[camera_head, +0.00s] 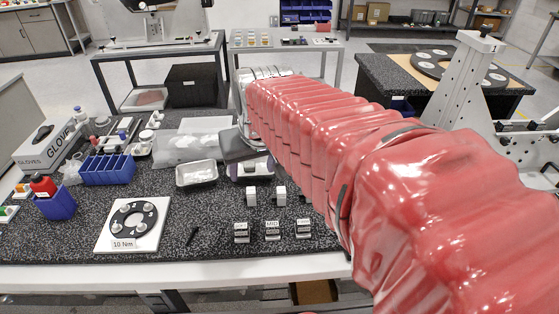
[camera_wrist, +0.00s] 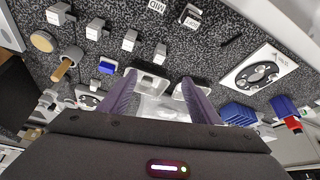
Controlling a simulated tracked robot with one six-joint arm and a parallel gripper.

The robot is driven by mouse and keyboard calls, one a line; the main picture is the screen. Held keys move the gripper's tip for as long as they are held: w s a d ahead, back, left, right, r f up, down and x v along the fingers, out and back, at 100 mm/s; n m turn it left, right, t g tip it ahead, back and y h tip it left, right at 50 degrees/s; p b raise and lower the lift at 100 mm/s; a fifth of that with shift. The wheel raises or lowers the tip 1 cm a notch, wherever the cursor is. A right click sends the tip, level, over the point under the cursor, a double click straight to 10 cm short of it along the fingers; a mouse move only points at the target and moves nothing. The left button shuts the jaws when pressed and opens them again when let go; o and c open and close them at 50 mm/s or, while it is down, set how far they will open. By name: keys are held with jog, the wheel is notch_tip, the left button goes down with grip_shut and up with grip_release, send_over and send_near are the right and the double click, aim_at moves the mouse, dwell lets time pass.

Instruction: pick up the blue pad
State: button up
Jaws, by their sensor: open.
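A small blue pad (camera_wrist: 107,67) shows in the wrist view, on the speckled dark worktop among several metal-and-white blocks. It lies left of my gripper (camera_wrist: 158,88), just beyond the tip of the left purple finger, and is not between the fingers. The fingers are spread apart. A pale, shiny tray-like thing shows between them, and nothing appears gripped. In the head view my gripper (camera_head: 250,168) is over the worktop (camera_head: 140,180) at the end of the red-sleeved arm. I cannot make out the pad there; the arm hides part of the worktop.
White blocks (camera_head: 252,196) and labelled blocks (camera_head: 272,230) stand near the gripper. A metal tray (camera_head: 197,174), a dial plate (camera_head: 133,224) and blue bins (camera_head: 108,170) lie to its left. A wooden-handled tool (camera_wrist: 67,62) stands left of the pad in the wrist view.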

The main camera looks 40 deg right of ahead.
jog(key=w+d+f+m+g+h, duration=0.1)
jog(key=w+d+m, duration=0.2)
jog(key=d, duration=1.2)
jog(key=shift+d, duration=0.35)
jog(key=shift+f, duration=0.2)
jog(key=x, duration=0.8)
jog(key=shift+f, duration=0.2)
jog(key=shift+f, duration=0.1)
jog(key=shift+x, duration=2.5)
jog(key=shift+w, duration=0.15)
